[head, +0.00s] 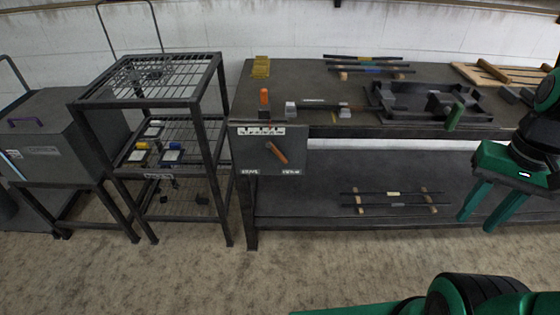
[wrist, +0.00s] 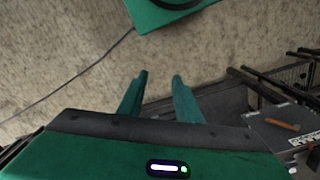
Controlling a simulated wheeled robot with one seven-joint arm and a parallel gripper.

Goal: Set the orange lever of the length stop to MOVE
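The orange lever (head: 279,151) is on the grey front panel (head: 246,157) at the left end of the bench. It slants from upper left to lower right. White labels sit low on the panel at left (head: 250,171) and right (head: 290,171); their words are too small to read surely. The lever also shows in the wrist view (wrist: 282,124), at the right side. My gripper (head: 487,207) is at the right of the head view, in front of the bench and far from the lever. In the wrist view its two green fingers (wrist: 160,78) are apart with nothing between them.
An upright orange piece (head: 264,97) stands on the bench top (head: 300,75) above the panel. A dark fixture (head: 408,101) and rods (head: 365,70) lie on it. A wire-shelf rack (head: 200,130) stands left of the bench. The floor (head: 180,275) in front is clear.

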